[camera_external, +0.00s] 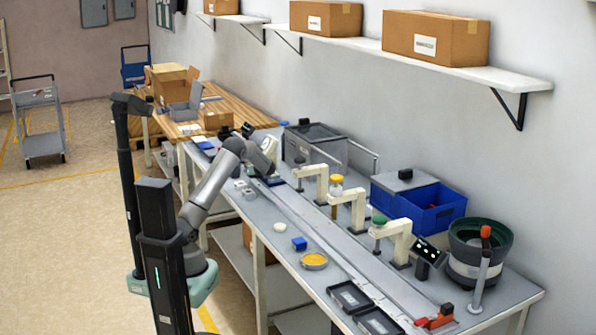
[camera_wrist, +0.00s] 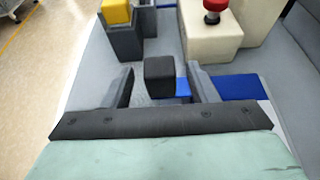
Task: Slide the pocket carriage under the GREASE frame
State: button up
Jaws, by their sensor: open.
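My gripper (camera_external: 262,172) is low over the far end of the long grey rail (camera_external: 335,238). In the wrist view its two fingers (camera_wrist: 162,87) are apart, with a black block-like knob (camera_wrist: 160,70) between them and blue (camera_wrist: 183,88) showing beside it. This may be the pocket carriage; I cannot tell whether the fingers touch it. Three cream arm-shaped frames stand along the rail: a far one (camera_external: 318,176), a middle one (camera_external: 357,205) with a yellow top and a near one (camera_external: 400,232) with a green top. The wrist view shows a red knob (camera_wrist: 215,8) on a cream frame. No GREASE label is readable.
Behind the rail are a clear-lidded grey box (camera_external: 318,148), a blue bin (camera_external: 438,210) and a bowl feeder (camera_external: 480,252). A red-orange piece (camera_external: 437,318) sits at the rail's near end.

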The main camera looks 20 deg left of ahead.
jog(key=shift+x, duration=1.15)
grip_shut()
jog(key=shift+s+d, duration=0.1)
